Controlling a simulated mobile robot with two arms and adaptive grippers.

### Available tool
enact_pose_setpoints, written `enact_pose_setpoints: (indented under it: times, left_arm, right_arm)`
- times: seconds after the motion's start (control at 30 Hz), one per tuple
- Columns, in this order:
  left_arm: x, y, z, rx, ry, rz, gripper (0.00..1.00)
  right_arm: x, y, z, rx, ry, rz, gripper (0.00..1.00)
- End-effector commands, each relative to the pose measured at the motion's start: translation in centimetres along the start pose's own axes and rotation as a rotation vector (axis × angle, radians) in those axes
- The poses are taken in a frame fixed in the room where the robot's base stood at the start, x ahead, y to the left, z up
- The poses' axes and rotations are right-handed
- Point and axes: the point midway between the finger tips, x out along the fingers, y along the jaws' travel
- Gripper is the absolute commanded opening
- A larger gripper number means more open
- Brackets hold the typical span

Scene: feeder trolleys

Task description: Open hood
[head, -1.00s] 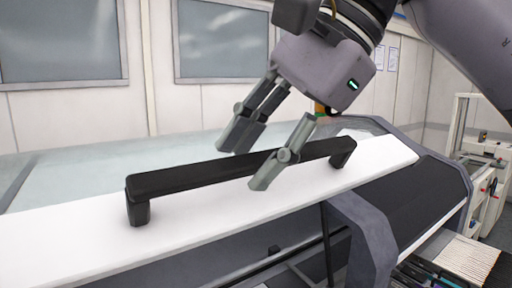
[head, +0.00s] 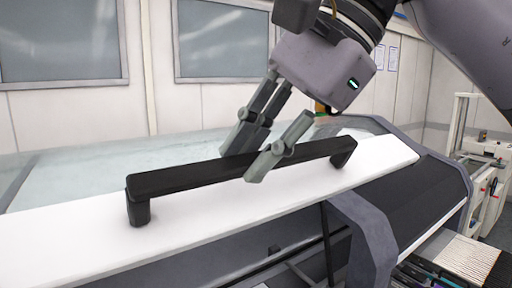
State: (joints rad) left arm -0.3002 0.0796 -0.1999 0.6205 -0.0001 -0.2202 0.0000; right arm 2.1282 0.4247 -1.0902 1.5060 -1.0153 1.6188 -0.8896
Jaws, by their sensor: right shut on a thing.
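The hood (head: 70,238) has a white front edge and a clear pane (head: 90,170) behind it. A long black bar handle (head: 185,180) stands on the white edge on two posts. My right gripper (head: 247,163) comes down from the upper right and is shut on the handle, a little right of the bar's middle. One finger is on the near side of the bar, and the others are on the far side. The hood's front edge lies above the dark machine opening. My left gripper is not in view.
A grey curved side frame (head: 365,235) stands below the hood at the right. Feeder parts (head: 435,275) lie at the lower right. A white machine (head: 485,165) stands beyond on the right. Windowed walls (head: 60,115) close off the back.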

Motion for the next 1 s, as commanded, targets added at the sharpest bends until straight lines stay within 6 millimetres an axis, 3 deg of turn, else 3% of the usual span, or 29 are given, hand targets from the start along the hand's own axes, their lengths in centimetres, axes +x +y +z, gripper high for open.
enact_pose_setpoints:
  times: [0.17, 0.8, 1.0]
  left_arm:
    - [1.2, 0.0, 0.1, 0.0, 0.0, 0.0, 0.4]
    - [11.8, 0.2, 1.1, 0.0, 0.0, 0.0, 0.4]
    - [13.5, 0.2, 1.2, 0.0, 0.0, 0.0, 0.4]
  right_arm:
    - [0.7, 0.8, -0.3, -0.005, -0.001, -0.012, 0.0]
    - [5.9, 7.9, -2.4, -0.067, 0.0, -0.153, 0.0]
    - [6.7, 9.2, -2.8, -0.079, 0.0, -0.185, 0.0]
